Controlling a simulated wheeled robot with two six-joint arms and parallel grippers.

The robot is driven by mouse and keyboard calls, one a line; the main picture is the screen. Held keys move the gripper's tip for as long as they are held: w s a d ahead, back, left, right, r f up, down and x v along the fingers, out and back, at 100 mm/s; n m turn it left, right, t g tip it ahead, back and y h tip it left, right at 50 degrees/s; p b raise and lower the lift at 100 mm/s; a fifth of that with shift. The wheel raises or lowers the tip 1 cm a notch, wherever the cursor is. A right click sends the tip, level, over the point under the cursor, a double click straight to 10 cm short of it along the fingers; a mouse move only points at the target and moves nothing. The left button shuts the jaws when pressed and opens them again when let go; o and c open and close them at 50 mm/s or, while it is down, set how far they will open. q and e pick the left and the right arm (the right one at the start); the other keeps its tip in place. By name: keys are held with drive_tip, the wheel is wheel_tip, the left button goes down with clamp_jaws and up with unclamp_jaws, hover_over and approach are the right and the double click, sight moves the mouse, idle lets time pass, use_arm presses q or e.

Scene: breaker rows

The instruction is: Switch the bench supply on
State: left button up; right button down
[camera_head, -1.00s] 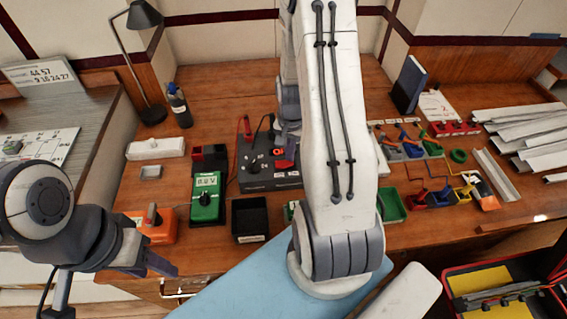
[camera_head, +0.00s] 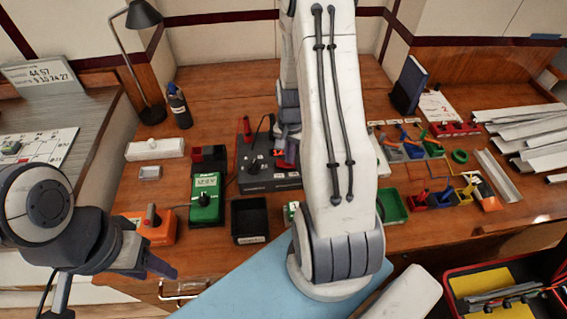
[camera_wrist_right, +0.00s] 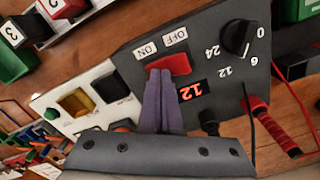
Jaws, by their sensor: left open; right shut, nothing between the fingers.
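The bench supply (camera_head: 247,165) is a dark grey panel in the middle of the desk, partly hidden by my right arm in the head view. In the right wrist view its panel (camera_wrist_right: 220,68) shows a black knob (camera_wrist_right: 237,38), a red rocker switch (camera_wrist_right: 177,62) under ON and OFF labels, and a red display (camera_wrist_right: 192,91) lit with 12. My right gripper (camera_wrist_right: 160,76) is shut and empty, its tips at the rocker toward the ON end; contact is hard to tell. My left gripper (camera_head: 155,263) is open at the desk's front left, away from the supply.
A green multimeter (camera_head: 206,198) and an empty black bin (camera_head: 249,220) stand left of my right arm. An orange tool (camera_head: 157,228) lies near the left gripper. A red probe (camera_wrist_right: 268,122) is beside the supply. Coloured bins (camera_head: 392,205) stand to the right.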

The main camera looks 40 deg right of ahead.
wheel_tip(320, 180, up, 7)
drive_tip(key=p, duration=0.6)
idle(0.5)
